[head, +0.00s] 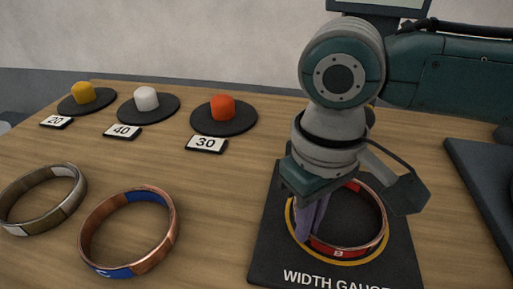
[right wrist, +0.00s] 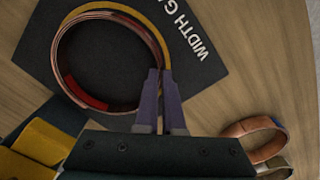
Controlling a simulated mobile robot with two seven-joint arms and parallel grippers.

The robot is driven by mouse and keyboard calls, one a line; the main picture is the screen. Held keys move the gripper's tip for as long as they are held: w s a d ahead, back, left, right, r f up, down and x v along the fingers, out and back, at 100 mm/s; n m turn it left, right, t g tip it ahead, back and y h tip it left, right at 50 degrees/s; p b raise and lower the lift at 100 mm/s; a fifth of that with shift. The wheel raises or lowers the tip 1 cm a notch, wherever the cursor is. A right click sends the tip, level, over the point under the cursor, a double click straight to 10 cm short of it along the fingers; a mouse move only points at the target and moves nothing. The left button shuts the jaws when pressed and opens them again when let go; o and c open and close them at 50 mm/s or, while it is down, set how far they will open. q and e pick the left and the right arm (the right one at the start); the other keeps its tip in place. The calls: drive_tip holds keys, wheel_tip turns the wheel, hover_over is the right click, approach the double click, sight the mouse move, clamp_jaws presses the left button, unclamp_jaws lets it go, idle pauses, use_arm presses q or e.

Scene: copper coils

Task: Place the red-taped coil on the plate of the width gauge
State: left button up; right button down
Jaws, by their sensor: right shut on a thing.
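The red-taped coil (head: 340,249) is a copper ring with red tape marked "B". It is over the black plate of the width gauge (head: 268,245), roughly within the yellow circle (head: 366,258), and looks about level. My right gripper (head: 310,222) reaches down from above and is shut on the coil's left wall. In the right wrist view the fingers (right wrist: 163,98) pinch the edge of the coil (right wrist: 85,93), and the yellow circle shows beyond one side of it. I cannot tell whether the coil touches the plate. My left gripper is not in view.
A blue-taped copper coil (head: 128,230) and a brownish coil with pale tape (head: 42,200) lie at left. Behind stand dark discs with a yellow (head: 83,92), a white (head: 146,98) and an orange knob (head: 222,106), with number cards. A dark tray-like object (head: 480,190) is at right.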

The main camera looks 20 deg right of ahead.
drive_tip(key=shift+r, duration=0.15)
drive_tip(key=c, duration=1.4)
unclamp_jaws()
drive_tip(key=shift+c, duration=0.2)
drive_tip(key=o, duration=0.4)
wheel_tip(320, 180, up, 12)
drive_tip(key=f+p, duration=0.1)
drive_tip(key=p, duration=0.2)
drive_tip(key=s+a+f+n+t+y, duration=0.2)
drive_tip(key=s+a+f+y, duration=0.15)
drive_tip(key=s+a, duration=0.35)
drive_tip(key=s+d+f+m+t+h, duration=0.1)
drive_tip(key=s+d+m+h, duration=0.1)
drive_tip(key=s+d, duration=0.4)
drive_tip(key=d+h, duration=0.1)
drive_tip(key=d, duration=0.3)
drive_tip(key=shift+s+d+f+m+t, duration=0.25)
drive_tip(key=shift+s+m+t, duration=0.05)
drive_tip(key=shift+s, duration=0.1)
